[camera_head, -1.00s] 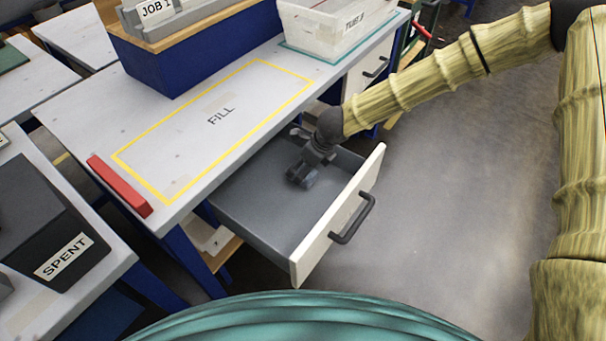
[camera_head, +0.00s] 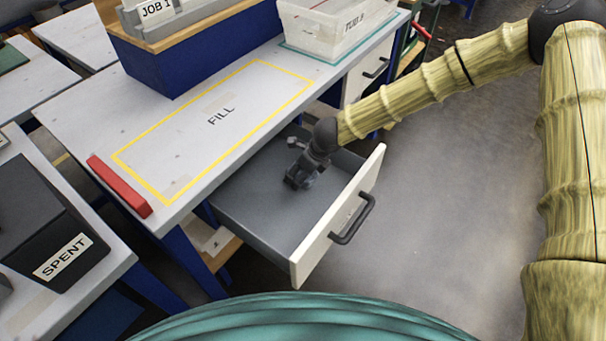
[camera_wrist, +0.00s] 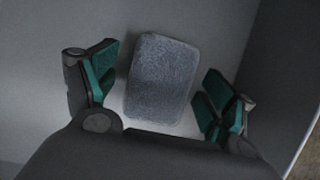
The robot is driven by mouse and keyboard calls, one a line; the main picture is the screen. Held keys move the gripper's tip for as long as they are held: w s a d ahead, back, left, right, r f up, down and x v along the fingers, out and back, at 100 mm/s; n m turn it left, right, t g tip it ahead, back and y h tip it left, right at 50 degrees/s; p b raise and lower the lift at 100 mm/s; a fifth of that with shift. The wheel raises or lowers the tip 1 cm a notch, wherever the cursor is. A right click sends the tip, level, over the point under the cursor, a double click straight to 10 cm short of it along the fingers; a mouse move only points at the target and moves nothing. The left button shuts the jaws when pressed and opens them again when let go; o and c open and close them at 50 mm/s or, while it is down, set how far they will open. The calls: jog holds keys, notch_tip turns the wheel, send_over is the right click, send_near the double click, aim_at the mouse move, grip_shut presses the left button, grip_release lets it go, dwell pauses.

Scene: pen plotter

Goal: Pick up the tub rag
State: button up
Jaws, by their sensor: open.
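The tub rag is most likely the grey-blue, fuzzy rounded rectangle (camera_wrist: 161,80) lying flat on the drawer floor in the wrist view. My gripper (camera_wrist: 158,92) is open, with one teal-padded finger on each side of the rag and visible gaps between pads and cloth. In the head view my gripper (camera_head: 297,182) points down inside the open drawer (camera_head: 255,222). It hides the rag there. I cannot tell how high the fingertips are above the drawer floor.
The drawer's white front (camera_head: 340,215) with its dark handle (camera_head: 353,220) stands near my gripper. The table top (camera_head: 85,115) overhangs the drawer's back left. A white tub (camera_head: 315,28), a red bar (camera_head: 119,186) and a black SPENT box (camera_head: 45,225) are farther off.

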jog(key=shift+f, duration=0.1)
dwell(0.3)
jog(key=c, duration=1.1)
notch_tip(320, 180, up, 28)
jog(key=p, duration=0.3)
jog(key=shift+r, duration=0.25)
